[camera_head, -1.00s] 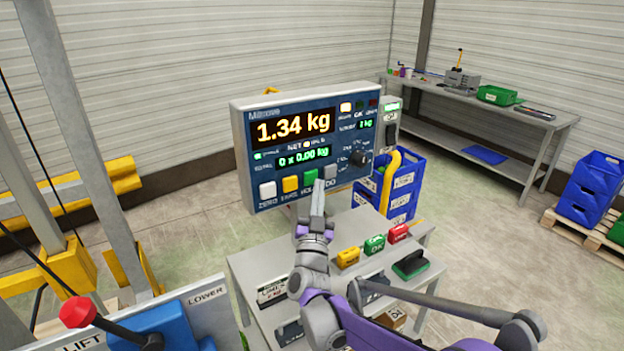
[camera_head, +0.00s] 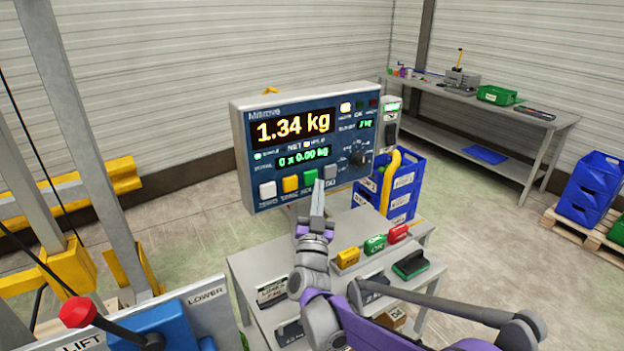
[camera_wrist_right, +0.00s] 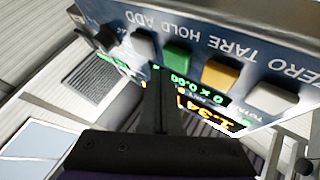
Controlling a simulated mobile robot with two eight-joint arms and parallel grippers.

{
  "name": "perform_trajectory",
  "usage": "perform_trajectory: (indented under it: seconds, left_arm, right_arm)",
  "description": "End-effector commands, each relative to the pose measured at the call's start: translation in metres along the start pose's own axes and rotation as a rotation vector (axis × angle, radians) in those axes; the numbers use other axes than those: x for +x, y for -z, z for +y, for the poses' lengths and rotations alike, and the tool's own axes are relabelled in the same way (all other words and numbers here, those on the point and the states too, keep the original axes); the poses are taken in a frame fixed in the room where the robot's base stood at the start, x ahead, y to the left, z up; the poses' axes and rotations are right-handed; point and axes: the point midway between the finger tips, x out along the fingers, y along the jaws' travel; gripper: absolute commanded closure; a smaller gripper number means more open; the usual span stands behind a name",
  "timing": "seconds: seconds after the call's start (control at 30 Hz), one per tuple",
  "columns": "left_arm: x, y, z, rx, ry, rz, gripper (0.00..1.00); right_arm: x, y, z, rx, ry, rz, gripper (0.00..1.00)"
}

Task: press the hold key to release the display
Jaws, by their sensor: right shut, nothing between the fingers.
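The scale's display unit (camera_head: 290,115) is a blue-faced box showing "1.34 kg" above a green "0 x 0.00 kg" line. Below are a white zero key (camera_head: 267,190), a yellow tare key (camera_head: 290,184), the green hold key (camera_head: 310,178) and a grey add key (camera_head: 330,172). My right gripper (camera_head: 319,192) is shut and empty, its tip just in front of the panel by the hold and add keys. In the right wrist view, upside down, the fingertips (camera_wrist_right: 156,72) lie close beside the green hold key (camera_wrist_right: 177,56); I cannot tell if they touch. My left gripper is out of view.
A grey table (camera_head: 248,268) below holds yellow, green and red blocks. Blue crates (camera_head: 402,188) stand behind it. A lift control box with a red-knobbed lever (camera_head: 78,312) is at the lower left. A workbench (camera_head: 540,118) stands at the back right.

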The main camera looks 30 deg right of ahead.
Motion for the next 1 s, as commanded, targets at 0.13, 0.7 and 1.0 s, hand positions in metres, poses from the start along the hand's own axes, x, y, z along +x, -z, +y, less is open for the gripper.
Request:
perform_trajectory:
  seconds: [0.13,0.7,1.0]
  left_arm:
    - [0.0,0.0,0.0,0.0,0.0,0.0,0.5]
    - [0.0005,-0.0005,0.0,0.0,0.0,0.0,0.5]
    - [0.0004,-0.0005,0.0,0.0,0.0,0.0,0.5]
  right_arm:
    - [0.0,0.0,0.0,0.0,0.0,0.0,1.0]
    - [0.006,-0.0045,-0.0044,0.0,0.0,0.0,1.0]
    - [0.0061,-0.0044,-0.0044,0.0,0.0,0.0,1.0]
